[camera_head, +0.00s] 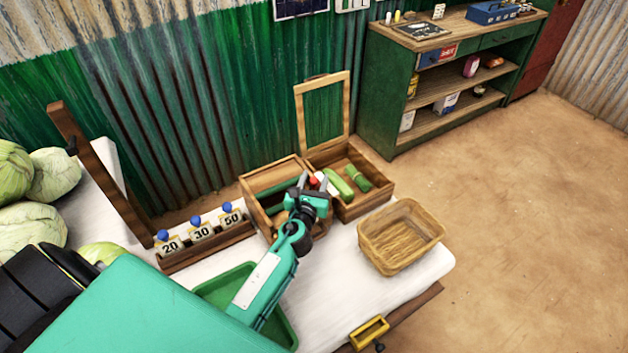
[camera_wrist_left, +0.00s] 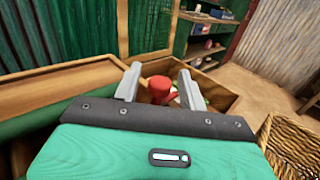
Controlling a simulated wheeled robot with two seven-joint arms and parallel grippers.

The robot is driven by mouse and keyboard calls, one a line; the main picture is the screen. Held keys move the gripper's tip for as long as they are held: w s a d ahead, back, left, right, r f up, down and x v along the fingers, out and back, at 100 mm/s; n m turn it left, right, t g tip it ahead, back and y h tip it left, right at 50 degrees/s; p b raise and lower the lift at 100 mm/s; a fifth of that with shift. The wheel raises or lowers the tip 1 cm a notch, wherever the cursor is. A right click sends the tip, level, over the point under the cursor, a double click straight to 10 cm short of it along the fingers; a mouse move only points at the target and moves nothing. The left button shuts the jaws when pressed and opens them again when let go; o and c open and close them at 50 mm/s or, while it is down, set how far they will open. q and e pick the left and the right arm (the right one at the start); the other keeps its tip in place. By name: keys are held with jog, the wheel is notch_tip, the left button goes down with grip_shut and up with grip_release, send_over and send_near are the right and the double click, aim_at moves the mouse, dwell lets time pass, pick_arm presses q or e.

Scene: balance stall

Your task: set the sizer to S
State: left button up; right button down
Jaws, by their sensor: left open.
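A red knob (camera_head: 315,179) shows at the wooden two-part box (camera_head: 247,192) on the table. My left gripper (camera_head: 312,184) is open over the box, with the red knob near its fingertips. In the left wrist view the red knob (camera_wrist_left: 159,88) sits between the two spread grey fingers (camera_wrist_left: 157,84), with no clear contact. No S mark is readable, so I cannot tell the sizer's setting. My gripper and arm hide part of the box. My right gripper is not in view.
Green vegetables (camera_head: 340,184) lie in the box's right compartment, below a raised framed lid (camera_head: 322,108). A wicker basket (camera_head: 402,236) stands to the right, a green tray (camera_head: 222,284) beneath my arm. Tags 20, 30 and 50 stand in a wooden rack (camera_head: 207,252) at left.

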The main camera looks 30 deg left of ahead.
pick_arm(q)
grip_shut()
jog(key=shift+w+a+r, duration=0.1)
jog(key=shift+w+a, duration=0.2)
jog(key=shift+a, duration=0.25)
jog(key=shift+w+a, duration=0.1)
jog(key=shift+a, duration=0.05)
grip_release()
jog(key=shift+s+d+f, duration=0.2)
jog(key=shift+s, duration=0.4)
jog(key=b+v, duration=0.2)
jog(key=v, duration=1)
jog(key=shift+s, duration=0.3)
